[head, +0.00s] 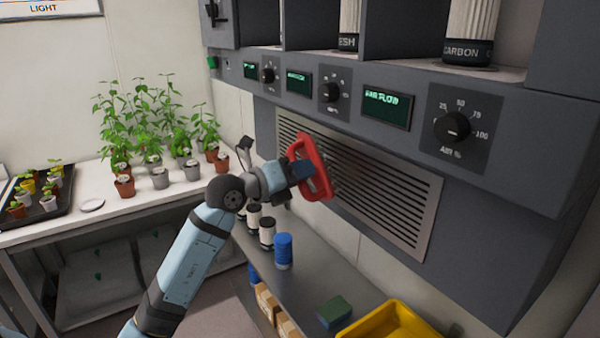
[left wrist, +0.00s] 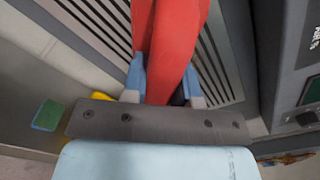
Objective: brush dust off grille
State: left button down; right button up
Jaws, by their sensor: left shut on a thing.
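The grille (head: 395,200) is a slatted metal panel set in the dark grey front of the chamber unit. My left gripper (head: 303,170) is shut on a red brush (head: 318,167) and holds it up at the left part of the grille. I cannot tell whether the brush touches the slats. In the left wrist view the red brush (left wrist: 172,45) stands between the two blue fingers of my left gripper (left wrist: 163,80), with the grille slats (left wrist: 215,60) behind it. Bristles and dust cannot be made out. My right gripper is not in view.
Knobs (head: 452,126) and green displays (head: 386,108) sit above the grille. Below is a shelf (head: 300,290) with canisters, a blue stack (head: 283,250), a green block (head: 334,311) and a yellow tray (head: 392,325). Potted plants (head: 150,140) stand on the left bench (head: 150,196).

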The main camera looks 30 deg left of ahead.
pick_arm(q)
jog(key=shift+p+x, duration=0.3)
jog(key=shift+x, duration=0.6)
